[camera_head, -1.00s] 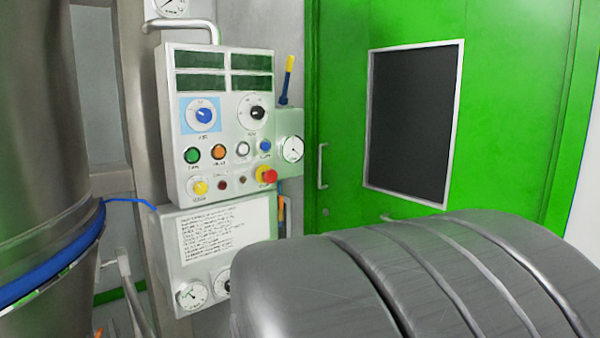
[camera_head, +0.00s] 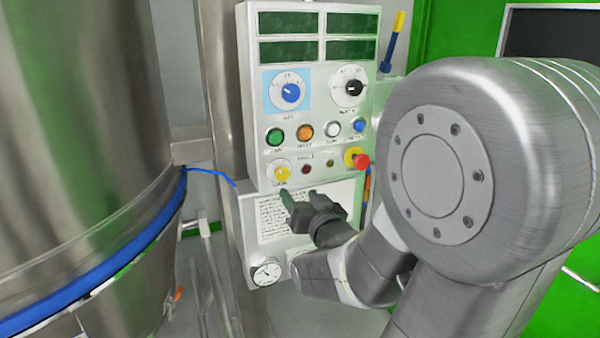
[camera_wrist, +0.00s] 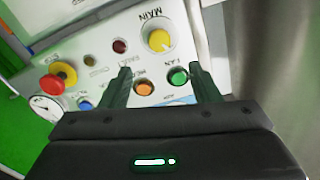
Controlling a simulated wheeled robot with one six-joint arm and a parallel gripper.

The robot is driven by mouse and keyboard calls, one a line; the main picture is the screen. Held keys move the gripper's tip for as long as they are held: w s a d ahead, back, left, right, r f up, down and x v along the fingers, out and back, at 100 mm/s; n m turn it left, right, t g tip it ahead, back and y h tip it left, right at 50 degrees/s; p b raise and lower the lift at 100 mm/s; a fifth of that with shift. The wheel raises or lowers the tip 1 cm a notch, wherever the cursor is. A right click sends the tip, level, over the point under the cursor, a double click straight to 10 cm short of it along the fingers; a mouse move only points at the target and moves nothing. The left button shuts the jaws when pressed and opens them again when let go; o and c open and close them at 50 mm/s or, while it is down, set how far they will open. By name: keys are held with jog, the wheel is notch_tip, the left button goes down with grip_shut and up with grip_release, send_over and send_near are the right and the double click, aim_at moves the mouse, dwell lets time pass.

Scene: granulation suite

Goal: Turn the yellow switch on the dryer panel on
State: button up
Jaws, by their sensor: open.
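The dryer panel (camera_head: 262,110) is a pale box with green displays, dials and coloured buttons. The yellow switch (camera_head: 281,174) is a round knob at the panel's lower left, on a pale round plate. In the wrist view the yellow switch (camera_wrist: 158,41) appears upside down near the top, labelled MAIN. My gripper (camera_head: 297,196) is in front of the panel, just below and right of the switch in the head view. In the wrist view my gripper (camera_wrist: 162,78) has its two fingers apart with nothing between them. It looks clear of the switch.
Green (camera_head: 275,135), orange (camera_head: 305,133), white and blue buttons sit above the switch. A red emergency stop (camera_head: 361,161) on yellow is to the right. A text plate (camera_head: 285,215) and a gauge (camera_head: 266,273) are below. A large steel vessel (camera_head: 80,150) stands left.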

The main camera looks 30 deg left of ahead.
aim_at(283, 175)
jog(key=p+x, duration=0.2)
jog(key=x, duration=0.9)
jog(key=shift+f, duration=0.1)
jog(key=c, duration=1)
